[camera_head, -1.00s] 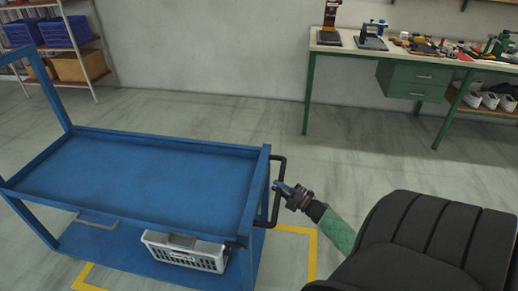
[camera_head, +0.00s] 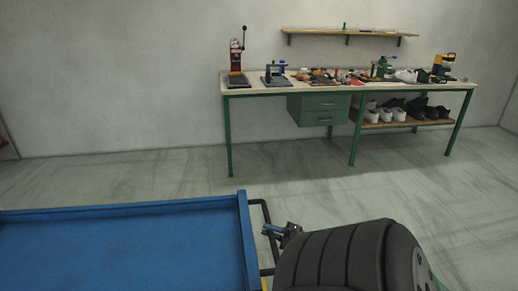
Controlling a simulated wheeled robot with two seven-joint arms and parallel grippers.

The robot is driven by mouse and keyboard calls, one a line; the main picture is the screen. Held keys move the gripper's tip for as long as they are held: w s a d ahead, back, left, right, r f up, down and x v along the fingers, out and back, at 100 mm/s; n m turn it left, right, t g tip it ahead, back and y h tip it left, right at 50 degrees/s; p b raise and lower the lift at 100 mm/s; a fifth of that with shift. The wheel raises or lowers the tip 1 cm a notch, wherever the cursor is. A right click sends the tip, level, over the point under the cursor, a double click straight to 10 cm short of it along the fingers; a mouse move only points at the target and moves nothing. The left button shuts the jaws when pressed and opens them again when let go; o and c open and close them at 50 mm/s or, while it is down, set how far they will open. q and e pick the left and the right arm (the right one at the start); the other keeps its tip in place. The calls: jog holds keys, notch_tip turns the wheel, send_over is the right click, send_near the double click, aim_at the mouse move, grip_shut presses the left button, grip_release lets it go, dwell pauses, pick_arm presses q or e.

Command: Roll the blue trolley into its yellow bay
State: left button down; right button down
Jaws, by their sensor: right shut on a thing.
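The blue trolley (camera_head: 120,248) fills the lower left, and its flat top tray shows empty. Its lower part is out of view. A black handle (camera_head: 267,236) stands out from the trolley's right end. My right gripper (camera_head: 270,231) is at this handle and shut on it; the arm behind it partly hides the wrist. A thin sliver of yellow (camera_head: 264,284) shows at the bottom by the trolley's corner; the rest of the bay marking is not visible. My left gripper is out of view.
A green-legged workbench (camera_head: 260,88) with tools stands along the back wall, with green drawers (camera_head: 320,108) and a shelf of shoes (camera_head: 400,122) under it. A wall shelf (camera_head: 350,33) hangs above. The grey floor between trolley and bench is clear.

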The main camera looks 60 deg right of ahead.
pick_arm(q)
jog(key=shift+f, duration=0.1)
pick_arm(e)
jog(key=shift+s+d, duration=0.25)
jog(key=shift+s, duration=0.15)
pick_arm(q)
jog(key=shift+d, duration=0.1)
pick_arm(e)
jog(key=c, duration=1.3)
grip_release()
jog(key=shift+o, duration=0.2)
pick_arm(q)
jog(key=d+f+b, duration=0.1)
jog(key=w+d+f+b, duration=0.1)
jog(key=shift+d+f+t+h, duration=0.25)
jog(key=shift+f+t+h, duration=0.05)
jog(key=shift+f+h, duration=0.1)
pick_arm(e)
jog(key=v, duration=0.7)
jog(key=shift+s+f, duration=0.15)
jog(key=shift+s, duration=0.2)
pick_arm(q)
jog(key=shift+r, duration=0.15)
pick_arm(e)
jog(key=shift+d, duration=0.1)
